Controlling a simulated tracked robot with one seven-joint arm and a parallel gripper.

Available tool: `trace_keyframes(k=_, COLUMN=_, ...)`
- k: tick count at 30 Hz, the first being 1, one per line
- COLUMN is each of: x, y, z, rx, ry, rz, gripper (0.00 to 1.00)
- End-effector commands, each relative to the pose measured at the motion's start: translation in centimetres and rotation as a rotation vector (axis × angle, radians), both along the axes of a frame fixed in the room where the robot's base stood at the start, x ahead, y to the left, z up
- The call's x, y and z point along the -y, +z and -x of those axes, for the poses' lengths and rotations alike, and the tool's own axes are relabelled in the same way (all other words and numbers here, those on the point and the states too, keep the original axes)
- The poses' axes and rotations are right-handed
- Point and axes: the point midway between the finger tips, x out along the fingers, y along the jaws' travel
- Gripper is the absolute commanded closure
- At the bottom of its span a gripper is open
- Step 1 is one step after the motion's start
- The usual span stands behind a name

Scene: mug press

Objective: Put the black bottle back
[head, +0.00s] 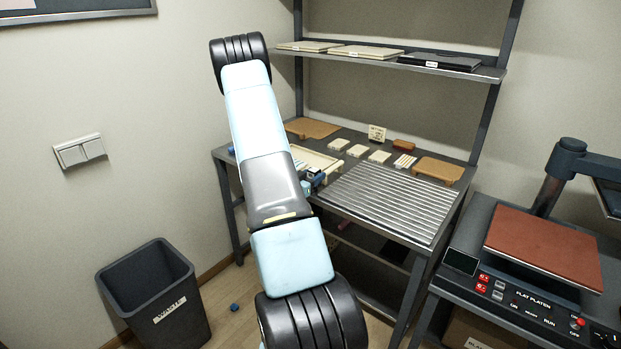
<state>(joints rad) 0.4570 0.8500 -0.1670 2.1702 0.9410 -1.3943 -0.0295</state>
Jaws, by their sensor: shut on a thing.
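No black bottle can be made out in the head view. My own arm (275,190) rises across the middle of the picture and covers part of the workbench. I cannot make out my gripper or its fingertips. A small cluster of dark, blue and pale teal parts (316,179) shows just right of my arm, by the cream tray (316,157). I cannot tell what these parts are. Whatever is behind my arm is hidden.
The bench holds a ribbed metal rack (388,203), brown boards (438,170) and several small pale blocks (380,157). A shelf (440,67) runs above. The press (545,245) stands at right, the waste bin (155,297) at lower left. A small blue object (234,307) lies on the floor.

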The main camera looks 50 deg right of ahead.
Motion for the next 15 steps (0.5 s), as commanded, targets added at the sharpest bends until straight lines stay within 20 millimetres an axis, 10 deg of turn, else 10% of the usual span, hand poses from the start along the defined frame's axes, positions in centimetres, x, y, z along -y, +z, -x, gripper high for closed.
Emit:
trace_keyframes(k=1, x=-0.01, y=-0.13, z=-0.01, rx=-0.001, ry=0.0, rz=0.0, gripper=0.95)
trace_keyframes(k=2, x=-0.02, y=-0.17, z=-0.01, rx=0.0, ry=0.0, rz=0.0, gripper=0.52)
trace_keyframes(k=15, x=-0.24, y=-0.13, z=-0.2, rx=0.0, ry=0.004, rz=0.0, gripper=0.28)
